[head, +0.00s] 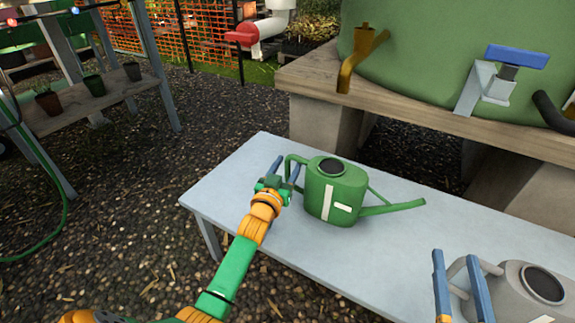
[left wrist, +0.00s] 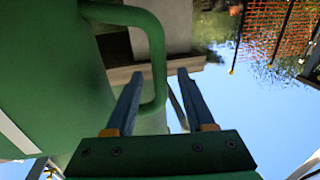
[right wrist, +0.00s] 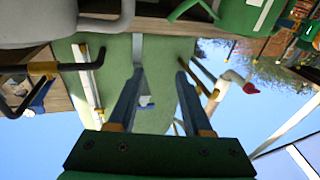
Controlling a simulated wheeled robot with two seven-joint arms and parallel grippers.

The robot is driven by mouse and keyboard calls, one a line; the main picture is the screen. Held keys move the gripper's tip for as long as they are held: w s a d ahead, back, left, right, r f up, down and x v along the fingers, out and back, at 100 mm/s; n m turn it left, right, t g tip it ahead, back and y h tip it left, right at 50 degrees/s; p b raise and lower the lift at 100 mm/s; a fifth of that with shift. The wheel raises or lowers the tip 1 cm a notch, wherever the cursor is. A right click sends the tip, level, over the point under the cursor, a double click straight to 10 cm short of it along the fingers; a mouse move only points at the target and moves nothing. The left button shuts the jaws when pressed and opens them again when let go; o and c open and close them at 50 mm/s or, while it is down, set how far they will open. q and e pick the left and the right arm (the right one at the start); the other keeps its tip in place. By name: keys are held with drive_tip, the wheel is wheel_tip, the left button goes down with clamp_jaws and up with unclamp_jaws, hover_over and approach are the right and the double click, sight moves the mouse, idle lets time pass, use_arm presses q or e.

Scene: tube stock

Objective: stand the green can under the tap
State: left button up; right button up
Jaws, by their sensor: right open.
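The green can (head: 337,192) stands upright on the pale table, its handle to the left and its spout to the right. It also fills the left side of the left wrist view (left wrist: 40,70). My left gripper (head: 284,168) is at the handle. Its jaws are apart, and in the left wrist view the handle (left wrist: 158,60) shows between the fingertips. Three taps show: a brass tap (head: 361,55) and a blue-levered tap (head: 505,75) on the green tank, and a red-ended tap on a white pipe (head: 262,32). My right gripper (head: 456,256) is open and empty.
A grey can (head: 515,295) stands at the table's right end, close to my right gripper. The green tank (head: 420,50) rests on a wooden platform (head: 310,80) behind the table (head: 235,185). A shelf with several pots (head: 94,85) stands at the left.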

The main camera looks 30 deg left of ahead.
use_arm(q)
drive_tip(key=s, duration=0.1)
drive_tip(key=s+p, duration=0.2)
drive_tip(key=shift+s+d+r, duration=0.1)
drive_tip(key=shift+s+d, duration=0.05)
drive_tip(key=shift+d, duration=0.15)
drive_tip(key=s, duration=0.1)
drive_tip(key=s+p, duration=0.1)
drive_tip(key=s, duration=0.1)
drive_tip(key=shift+s+d, duration=0.25)
drive_tip(key=shift+s, duration=0.1)
use_arm(e)
drive_tip(key=s+d+f+g+h, duration=0.1)
drive_tip(key=s+d+f+g, duration=0.1)
drive_tip(key=s+f+g, duration=0.3)
drive_tip(key=s+d+f+m+g+h, duration=0.1)
drive_tip(key=s+f+g, duration=0.5)
drive_tip(key=f, duration=0.7)
drive_tip(key=shift+s+d+g+h, duration=0.15)
drive_tip(key=shift+d+g+h, duration=0.65)
drive_tip(key=shift+d, duration=0.05)
